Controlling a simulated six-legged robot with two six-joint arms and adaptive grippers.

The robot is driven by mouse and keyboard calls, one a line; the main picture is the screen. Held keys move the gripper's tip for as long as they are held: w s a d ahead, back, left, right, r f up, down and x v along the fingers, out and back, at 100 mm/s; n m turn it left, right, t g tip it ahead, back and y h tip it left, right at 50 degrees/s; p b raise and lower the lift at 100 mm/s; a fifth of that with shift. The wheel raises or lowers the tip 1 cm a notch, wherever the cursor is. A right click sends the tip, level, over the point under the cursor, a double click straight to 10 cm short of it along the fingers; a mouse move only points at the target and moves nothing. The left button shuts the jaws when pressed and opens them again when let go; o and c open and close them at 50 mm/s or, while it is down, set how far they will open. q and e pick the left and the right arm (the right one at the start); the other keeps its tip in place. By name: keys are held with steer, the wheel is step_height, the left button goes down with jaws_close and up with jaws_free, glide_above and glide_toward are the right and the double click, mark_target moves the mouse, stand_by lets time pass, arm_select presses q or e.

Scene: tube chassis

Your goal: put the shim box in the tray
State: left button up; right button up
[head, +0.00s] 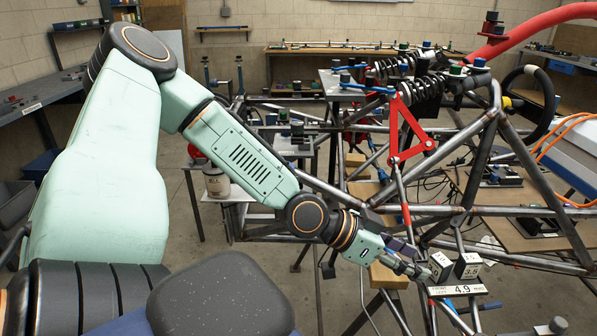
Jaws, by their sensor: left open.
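Two small grey shim boxes with white number labels stand side by side near the frame's lower tubes. The left shim box (440,266) has a label I cannot read surely; the right shim box (467,266) reads about 3.5. Below them is a pale plate (457,290) marked "front left 4.9"; I cannot tell if it is part of a tray, and I make out no other tray surely. My left gripper (420,261) is open just left of the left box, its fingers pointing at it. Whether they touch it is unclear. My right gripper is out of view.
The welded tube chassis (480,211) fills the right side, its tubes close around the boxes. A red bracket (408,135) and coil springs stand above. A wooden block (388,276) lies below my left gripper. Benches line the walls; open floor shows at centre left.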

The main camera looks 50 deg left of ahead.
arm_select(q)
steer(key=s+d+f+n+g+y, duration=0.1)
steer(key=s+f+n+g+y, duration=0.15)
steer(key=s+f, duration=0.45)
steer(key=s+d+f+n+g+y, duration=0.1)
steer(key=s+d+f+n+g, duration=0.15)
steer(key=s+f, duration=0.5)
steer(key=s+a+f+n+g+y, duration=0.1)
steer(key=s+f+g+y, duration=0.1)
steer(key=s+f, duration=0.2)
steer(key=s+a+f+g+y, duration=0.2)
steer(key=s+f, duration=0.3)
steer(key=s, duration=0.4)
steer(key=shift+s+n, duration=0.15)
steer(key=shift+n, duration=0.25)
step_height(320, 180, down, 2)
steer(key=b, duration=0.2)
steer(key=shift+d+f+b, duration=0.1)
steer(key=shift+f+b, duration=0.15)
steer(key=shift+b, duration=0.1)
